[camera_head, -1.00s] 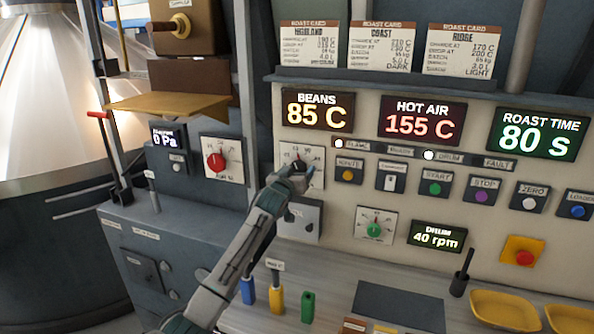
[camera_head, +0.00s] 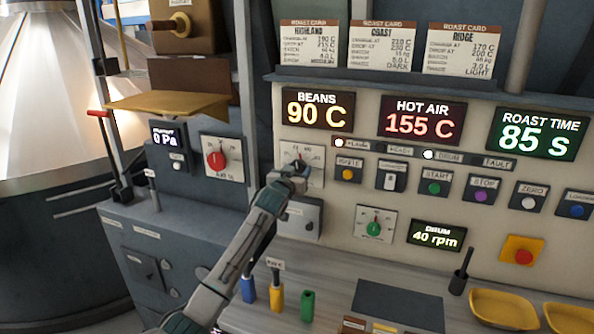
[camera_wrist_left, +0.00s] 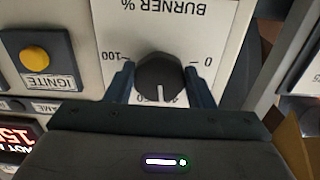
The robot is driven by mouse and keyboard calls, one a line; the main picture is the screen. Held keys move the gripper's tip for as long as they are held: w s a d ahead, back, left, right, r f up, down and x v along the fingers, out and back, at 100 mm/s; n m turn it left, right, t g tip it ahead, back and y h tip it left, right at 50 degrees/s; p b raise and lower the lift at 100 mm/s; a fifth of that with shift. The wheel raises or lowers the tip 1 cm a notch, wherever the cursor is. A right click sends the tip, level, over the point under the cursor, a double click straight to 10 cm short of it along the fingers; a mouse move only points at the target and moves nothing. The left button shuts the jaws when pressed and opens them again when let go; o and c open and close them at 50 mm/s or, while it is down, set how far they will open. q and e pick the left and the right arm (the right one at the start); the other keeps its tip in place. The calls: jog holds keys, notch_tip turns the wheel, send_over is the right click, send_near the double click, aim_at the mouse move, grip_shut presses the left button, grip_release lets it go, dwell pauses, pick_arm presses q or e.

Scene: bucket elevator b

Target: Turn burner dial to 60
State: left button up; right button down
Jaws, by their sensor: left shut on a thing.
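The burner dial (camera_wrist_left: 160,80) is a round black knob with a white pointer line, on a white plate marked BURNER % (camera_wrist_left: 178,30). The wrist view is upside down. There the pointer aims down at the scale's edge between partly hidden numbers, close to what looks like the 60. My left gripper (camera_wrist_left: 162,86) is shut on the knob, one finger on each side. In the head view my left gripper (camera_head: 294,170) covers much of the dial, below the scale plate (camera_head: 311,148). My right gripper is not in view.
The ignite button (camera_head: 348,174) is right of the dial. A grey box (camera_head: 305,215) sits below. Displays read beans 90 C (camera_head: 317,110), hot air 155 C (camera_head: 421,118) and roast time 85 s (camera_head: 538,133). A red-knobbed air dial (camera_head: 216,160) is on the left.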

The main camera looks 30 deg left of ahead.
pick_arm(q)
jog(key=m+p, duration=0.2)
jog(key=m, duration=0.3)
jog(key=shift+m, duration=0.4)
dwell(0.3)
jog(key=o, duration=1)
jog(key=shift+c, duration=0.2)
jog(key=shift+s, duration=0.1)
